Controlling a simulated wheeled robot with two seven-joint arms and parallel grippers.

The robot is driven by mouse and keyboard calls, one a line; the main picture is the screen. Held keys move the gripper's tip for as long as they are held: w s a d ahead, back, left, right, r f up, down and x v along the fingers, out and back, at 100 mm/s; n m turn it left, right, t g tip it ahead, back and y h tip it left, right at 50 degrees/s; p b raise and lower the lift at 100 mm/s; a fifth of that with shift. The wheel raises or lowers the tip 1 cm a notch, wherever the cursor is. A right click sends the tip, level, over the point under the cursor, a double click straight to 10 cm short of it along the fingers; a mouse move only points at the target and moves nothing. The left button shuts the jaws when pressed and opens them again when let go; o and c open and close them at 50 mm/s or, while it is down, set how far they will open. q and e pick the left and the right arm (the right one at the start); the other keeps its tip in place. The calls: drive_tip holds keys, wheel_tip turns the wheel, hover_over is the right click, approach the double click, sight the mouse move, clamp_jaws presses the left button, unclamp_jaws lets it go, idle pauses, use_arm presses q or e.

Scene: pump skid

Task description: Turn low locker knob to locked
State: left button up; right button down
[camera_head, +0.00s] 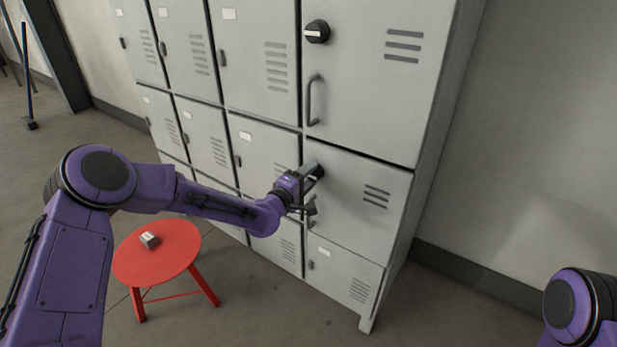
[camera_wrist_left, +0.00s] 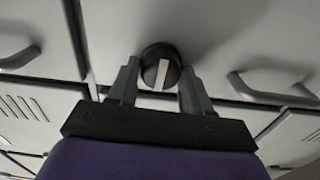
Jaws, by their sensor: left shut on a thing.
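The low locker knob (camera_wrist_left: 162,67) is a round black dial with a light grey bar, on the grey door of the low locker (camera_head: 355,205). In the wrist view the bar stands nearly upright, leaning slightly. My left gripper (camera_wrist_left: 160,82) has one finger on each side of the knob and is shut on it. In the head view my left gripper (camera_head: 314,177) is at the door's upper left and hides most of the knob. I cannot read any lock marks. My right gripper is out of the head view.
A similar black knob (camera_head: 317,31) with a light bar and a bar handle (camera_head: 314,100) are on the upper locker door. Smaller lockers (camera_head: 205,135) stand to the left. A red stool (camera_head: 158,262) with a small box (camera_head: 149,240) stands below my left arm. Floor at right is clear.

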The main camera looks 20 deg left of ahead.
use_arm(q)
drive_tip(key=shift+n, duration=0.3)
drive_tip(key=o, duration=1)
drive_tip(key=v, duration=1)
drive_tip(key=shift+s+p, duration=0.25)
drive_tip(key=shift+p, duration=0.05)
